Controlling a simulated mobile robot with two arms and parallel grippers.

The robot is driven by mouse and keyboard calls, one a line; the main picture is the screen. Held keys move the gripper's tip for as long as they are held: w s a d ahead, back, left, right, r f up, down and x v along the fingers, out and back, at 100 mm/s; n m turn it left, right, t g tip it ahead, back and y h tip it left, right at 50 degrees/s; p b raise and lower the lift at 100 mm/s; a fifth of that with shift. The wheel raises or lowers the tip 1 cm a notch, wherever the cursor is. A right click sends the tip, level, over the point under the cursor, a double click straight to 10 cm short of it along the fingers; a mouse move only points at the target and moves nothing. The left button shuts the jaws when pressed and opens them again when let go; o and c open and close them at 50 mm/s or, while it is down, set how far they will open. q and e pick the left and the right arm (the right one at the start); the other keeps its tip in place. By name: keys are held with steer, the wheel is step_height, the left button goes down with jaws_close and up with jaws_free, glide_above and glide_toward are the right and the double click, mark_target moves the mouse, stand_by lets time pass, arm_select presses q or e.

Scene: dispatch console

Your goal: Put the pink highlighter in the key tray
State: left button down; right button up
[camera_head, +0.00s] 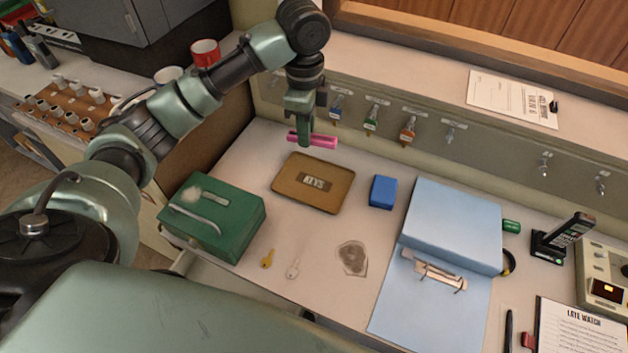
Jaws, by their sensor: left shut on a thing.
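The pink highlighter (322,141) is held in my left gripper (304,138), which is shut on it. The highlighter lies roughly level across the fingers, its longer part sticking out to the right. The fingers hide part of it. The key tray (283,193) is a shallow brown tray with a label reading "KEYS", lying on the desk just below the highlighter in the picture. The tray looks empty apart from the label. The highlighter appears just beyond the tray's back edge; its exact height above the desk is hard to tell. My right gripper is not in view.
A green cash box (220,238) stands left of the tray, and a blue box (383,192) stands right of it. Two loose keys (267,258) and a light blue binder (455,225) lie nearby. Keys hang on hooks along the back panel (480,140).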

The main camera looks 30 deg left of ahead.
mark_target(306, 189)
arm_select(q)
steer(key=f, duration=0.6)
steer(key=a+f+m, duration=0.1)
steer(key=f, duration=0.6)
steer(key=w+f+m+p, duration=0.1)
steer(key=f, duration=0.6)
steer(key=shift+a, duration=0.15)
steer(key=shift+f, duration=0.15)
steer(key=c, duration=1.3)
jaws_free()
steer(key=shift+o, duration=0.2)
step_height(306, 189, up, 12)
